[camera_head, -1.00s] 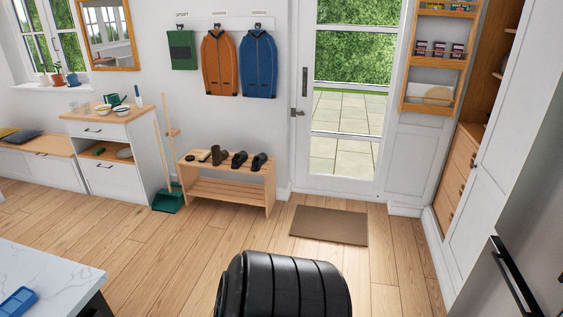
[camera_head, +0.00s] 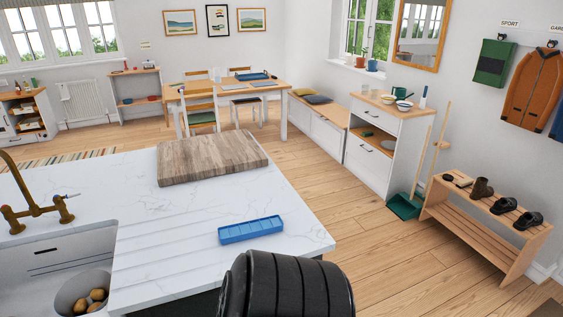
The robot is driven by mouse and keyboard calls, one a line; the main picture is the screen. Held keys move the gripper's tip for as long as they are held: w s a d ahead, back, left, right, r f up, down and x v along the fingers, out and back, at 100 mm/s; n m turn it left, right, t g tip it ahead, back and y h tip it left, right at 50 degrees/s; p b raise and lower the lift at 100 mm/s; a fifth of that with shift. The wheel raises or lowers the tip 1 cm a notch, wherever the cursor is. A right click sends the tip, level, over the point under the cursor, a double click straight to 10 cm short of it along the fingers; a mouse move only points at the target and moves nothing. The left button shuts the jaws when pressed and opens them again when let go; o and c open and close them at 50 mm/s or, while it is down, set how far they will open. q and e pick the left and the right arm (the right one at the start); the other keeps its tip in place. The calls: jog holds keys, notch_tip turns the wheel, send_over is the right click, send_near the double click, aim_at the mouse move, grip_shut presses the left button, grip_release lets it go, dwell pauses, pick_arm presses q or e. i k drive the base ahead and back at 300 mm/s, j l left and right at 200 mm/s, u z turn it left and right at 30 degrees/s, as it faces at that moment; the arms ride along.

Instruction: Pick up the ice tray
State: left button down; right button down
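The ice tray (camera_head: 251,230) is a blue, shallow, rectangular tray with a row of compartments. It lies flat on the white marble counter (camera_head: 190,215), close to the counter's right end. A black ribbed part of my own body fills the bottom middle of the picture, just below the tray and apart from it in the image. Neither of my grippers shows in this view.
A wooden board (camera_head: 212,157) lies behind the tray on the counter. A sink (camera_head: 65,265) with a brass faucet (camera_head: 35,205) is at the left. Open wooden floor lies right of the counter, before a shoe bench (camera_head: 485,222) and white cabinet (camera_head: 385,145).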

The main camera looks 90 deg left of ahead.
aim_at(243, 230)
jog(key=u, duration=3)
